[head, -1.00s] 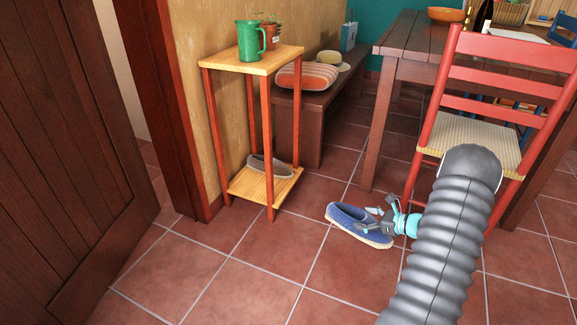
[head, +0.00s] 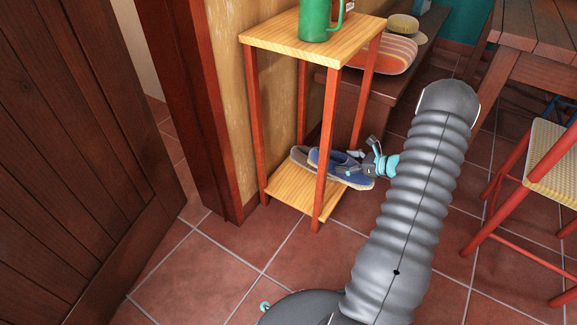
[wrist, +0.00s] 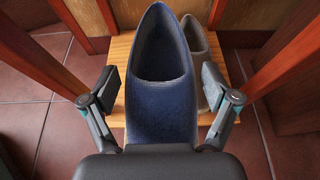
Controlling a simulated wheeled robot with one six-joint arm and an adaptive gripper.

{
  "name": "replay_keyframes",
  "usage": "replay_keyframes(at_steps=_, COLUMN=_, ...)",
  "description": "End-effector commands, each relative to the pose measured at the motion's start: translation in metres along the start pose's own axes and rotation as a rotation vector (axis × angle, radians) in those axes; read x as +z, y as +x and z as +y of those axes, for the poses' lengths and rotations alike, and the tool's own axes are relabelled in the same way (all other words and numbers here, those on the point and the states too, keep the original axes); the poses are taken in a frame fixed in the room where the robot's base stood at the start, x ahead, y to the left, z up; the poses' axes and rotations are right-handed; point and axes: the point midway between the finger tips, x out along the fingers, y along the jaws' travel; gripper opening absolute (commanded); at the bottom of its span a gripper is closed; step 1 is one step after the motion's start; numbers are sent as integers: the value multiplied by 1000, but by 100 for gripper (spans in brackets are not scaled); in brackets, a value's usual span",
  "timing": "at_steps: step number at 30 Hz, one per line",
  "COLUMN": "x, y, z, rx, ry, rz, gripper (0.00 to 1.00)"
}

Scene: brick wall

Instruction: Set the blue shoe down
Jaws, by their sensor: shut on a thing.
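The blue shoe (head: 345,174) is in my gripper (head: 366,160) at the lower shelf (head: 285,192) of the small wooden stand. The stand's near right leg crosses in front of the shoe. My gripper is shut on the shoe. A grey-brown shoe (head: 299,155) sits on the same shelf beside it, just right of it in the wrist view (wrist: 207,62). Whether the blue shoe touches the shelf is unclear.
The stand's red legs (head: 255,125) rise around the shelf, close to my gripper. A green mug (head: 314,20) stands on its top. A bench (head: 385,85) with a striped cushion is behind. A red chair (head: 550,165) is at right, a dark door (head: 85,150) at left.

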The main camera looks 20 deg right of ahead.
Motion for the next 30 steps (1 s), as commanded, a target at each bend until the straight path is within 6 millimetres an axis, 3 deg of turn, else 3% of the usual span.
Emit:
replay_keyframes(at_steps=5, x=-5, y=19, z=4, rx=1, ry=2, rz=0, gripper=46)
replay_keyframes(at_steps=18, x=-18, y=117, z=25, rx=8, ry=-2, rz=0, gripper=46)
replay_keyframes(at_steps=26, x=-22, y=135, z=28, rx=4, ry=-2, rz=0, gripper=46)
replay_keyframes(at_steps=30, x=-35, y=140, z=28, rx=5, ry=0, rz=1, gripper=46)
